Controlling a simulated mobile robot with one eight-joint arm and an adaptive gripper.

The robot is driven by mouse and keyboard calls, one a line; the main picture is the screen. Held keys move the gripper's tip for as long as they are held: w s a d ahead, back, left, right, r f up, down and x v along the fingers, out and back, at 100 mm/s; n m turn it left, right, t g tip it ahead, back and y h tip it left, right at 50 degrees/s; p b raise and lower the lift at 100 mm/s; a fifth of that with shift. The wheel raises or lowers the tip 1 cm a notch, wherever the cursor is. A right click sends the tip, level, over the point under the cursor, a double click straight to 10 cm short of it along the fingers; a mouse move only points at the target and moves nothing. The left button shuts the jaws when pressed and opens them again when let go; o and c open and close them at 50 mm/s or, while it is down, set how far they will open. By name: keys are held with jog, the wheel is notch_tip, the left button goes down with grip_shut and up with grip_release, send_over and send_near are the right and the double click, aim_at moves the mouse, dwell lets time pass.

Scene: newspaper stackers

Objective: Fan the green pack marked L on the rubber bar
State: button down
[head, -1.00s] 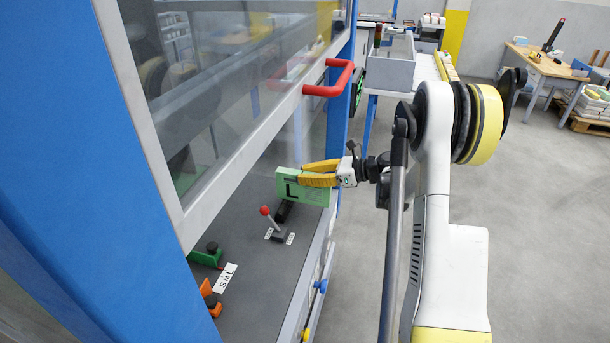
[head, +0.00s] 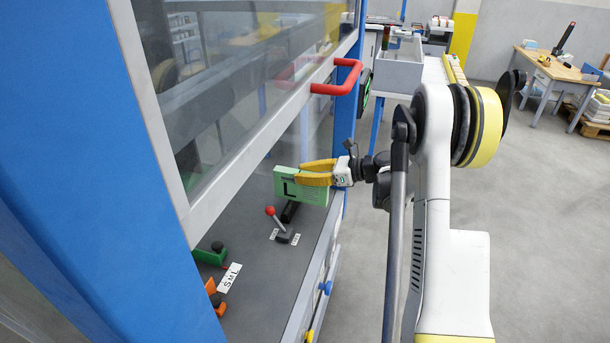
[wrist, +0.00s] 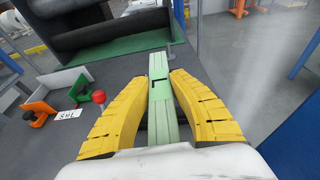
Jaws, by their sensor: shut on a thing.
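The light green pack (head: 303,192), marked with a dark L, is held upright in my gripper (head: 298,173). The yellow fingers are shut on it from both sides. In the wrist view the pack (wrist: 159,98) runs as a narrow strip between the fingers (wrist: 157,76). The black rubber bar (head: 290,212) lies on the grey worktop just below the pack in the head view. The pack hides part of it, and I cannot tell whether they touch.
A red-knobbed lever (head: 270,211) stands on the worktop left of the pack. Green (head: 212,257) and orange (head: 215,299) parts sit near an SML label (head: 229,277). A raised glass guard with a red handle (head: 335,77) hangs above. Blue posts frame the opening.

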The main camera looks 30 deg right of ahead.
aim_at(287, 170)
jog(key=shift+w+a, duration=0.15)
jog(key=shift+w+a, duration=0.45)
jog(key=shift+w, duration=0.1)
jog(key=shift+w+a+b, duration=0.3)
jog(key=shift+w+a, duration=0.05)
jog(key=shift+a, duration=0.1)
jog(key=shift+w+a, duration=0.1)
jog(key=shift+w+a, duration=0.4)
jog(key=shift+w, duration=0.05)
jog(key=shift+w+a, duration=0.45)
jog(key=shift+w+a, duration=0.1)
